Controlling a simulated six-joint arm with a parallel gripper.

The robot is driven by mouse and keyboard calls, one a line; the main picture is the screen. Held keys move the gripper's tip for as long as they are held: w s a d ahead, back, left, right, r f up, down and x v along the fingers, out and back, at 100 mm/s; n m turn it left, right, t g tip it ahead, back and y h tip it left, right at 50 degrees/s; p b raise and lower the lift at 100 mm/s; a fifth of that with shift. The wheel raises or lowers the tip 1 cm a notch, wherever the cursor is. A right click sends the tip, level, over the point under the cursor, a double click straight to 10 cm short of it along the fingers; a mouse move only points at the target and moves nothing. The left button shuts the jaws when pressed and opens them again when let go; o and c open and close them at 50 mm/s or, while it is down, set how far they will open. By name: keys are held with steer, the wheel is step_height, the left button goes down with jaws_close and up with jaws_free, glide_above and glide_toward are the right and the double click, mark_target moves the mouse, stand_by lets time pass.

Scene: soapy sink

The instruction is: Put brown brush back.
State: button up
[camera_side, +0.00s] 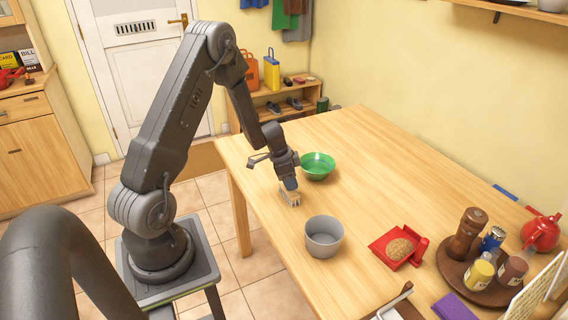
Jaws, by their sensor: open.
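I cannot make out a brown brush for certain. A brown, rounded, rough-looking thing (401,247) lies on a red dustpan-like tray (378,243) towards the right of the table. A red block-like part (419,250) sits at the tray's right side. My gripper (290,200) points down close to the tabletop near the table's left edge. It is open, and I see nothing held in it. It is well to the left of the brown thing, apart from it.
A green bowl (318,165) stands just behind my gripper, and a grey pot (323,237) in front of it. The table's middle and back (400,165) are clear.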

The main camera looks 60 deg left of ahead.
steer(key=v, duration=1.1)
steer(key=s+d+r+n, duration=0.1)
steer(key=s+d+r, duration=0.1)
steer(key=d+r, duration=1.1)
steer(key=s+d+r+n+t, duration=0.1)
steer(key=s+d+r, duration=0.2)
steer(key=s+d, duration=0.3)
steer(key=s+d+r+n+t+y, duration=0.1)
steer(key=s+d+r+n, duration=0.1)
steer(key=s+d, duration=0.4)
steer(key=shift+s+r, duration=0.4)
steer(key=shift+s, duration=0.55)
